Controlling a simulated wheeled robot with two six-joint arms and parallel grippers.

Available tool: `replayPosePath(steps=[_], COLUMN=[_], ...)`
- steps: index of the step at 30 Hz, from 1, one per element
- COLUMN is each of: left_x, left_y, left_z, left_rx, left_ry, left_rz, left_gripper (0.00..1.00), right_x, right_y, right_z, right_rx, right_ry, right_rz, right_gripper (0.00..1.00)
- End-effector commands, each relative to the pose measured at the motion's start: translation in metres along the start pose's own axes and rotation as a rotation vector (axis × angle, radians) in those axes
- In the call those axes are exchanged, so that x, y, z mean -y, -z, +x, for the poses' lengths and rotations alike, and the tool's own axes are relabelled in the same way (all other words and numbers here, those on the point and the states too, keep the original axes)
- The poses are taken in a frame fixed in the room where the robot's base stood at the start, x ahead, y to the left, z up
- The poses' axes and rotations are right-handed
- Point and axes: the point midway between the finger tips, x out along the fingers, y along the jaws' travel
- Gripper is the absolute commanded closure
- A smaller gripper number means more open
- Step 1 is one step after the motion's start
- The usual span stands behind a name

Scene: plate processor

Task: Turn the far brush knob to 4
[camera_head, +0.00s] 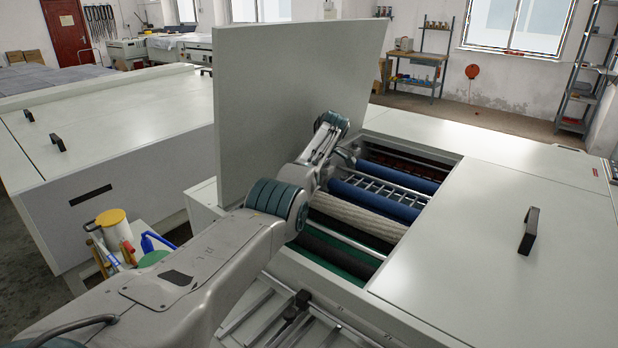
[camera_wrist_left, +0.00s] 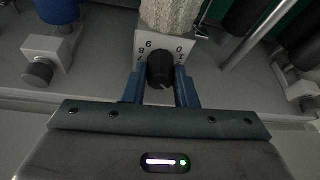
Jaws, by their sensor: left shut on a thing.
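The black knob (camera_wrist_left: 161,69) sits in the left wrist view on a white dial plate (camera_wrist_left: 149,35), at the end of a cream textured brush roller (camera_wrist_left: 168,12). The numerals 9, 8 and 7 show on the knob's left, and 0 and 1 on its right. The lower dial is hidden. My left gripper (camera_wrist_left: 160,88) is shut on the knob, with a blue finger on each side. In the head view the brush roller (camera_head: 362,214) lies across the open bay. My left arm reaches over the bay's left edge there; its fingertips and the knob are hidden. My right gripper is not in view.
A raised lid panel (camera_head: 280,90) stands behind my arm. Blue rollers (camera_head: 376,198) lie beyond the brush. A closed cover with a black handle (camera_head: 529,231) is on the right. Grey knobs (camera_wrist_left: 38,72) on brackets flank the dial in the wrist view.

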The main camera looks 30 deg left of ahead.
Motion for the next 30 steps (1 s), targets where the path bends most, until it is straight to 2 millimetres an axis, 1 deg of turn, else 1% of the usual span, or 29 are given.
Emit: replayPosePath(steps=[5,8,12,18,24,30], left_x=[0.001,0.001,0.002,0.002,0.002,0.002], left_y=[0.002,0.003,0.003,0.003,0.002,0.001], left_z=[-0.003,-0.005,-0.006,-0.005,-0.004,-0.002], left_rx=[-0.002,-0.005,-0.008,-0.013,-0.017,-0.019], left_ry=[-0.017,-0.037,-0.071,-0.124,-0.165,-0.189], left_rz=[0.042,0.088,0.174,0.3,0.397,0.453], left_gripper=[0.97,0.97,0.97,0.97,0.97,0.97], right_x=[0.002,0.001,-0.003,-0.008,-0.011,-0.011], right_y=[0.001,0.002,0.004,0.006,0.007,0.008], right_z=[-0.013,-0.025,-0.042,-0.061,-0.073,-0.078], right_rx=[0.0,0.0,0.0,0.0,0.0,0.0], right_ry=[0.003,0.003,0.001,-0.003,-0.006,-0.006], right_rz=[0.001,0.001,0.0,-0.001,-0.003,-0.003], right_gripper=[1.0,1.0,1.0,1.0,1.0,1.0])
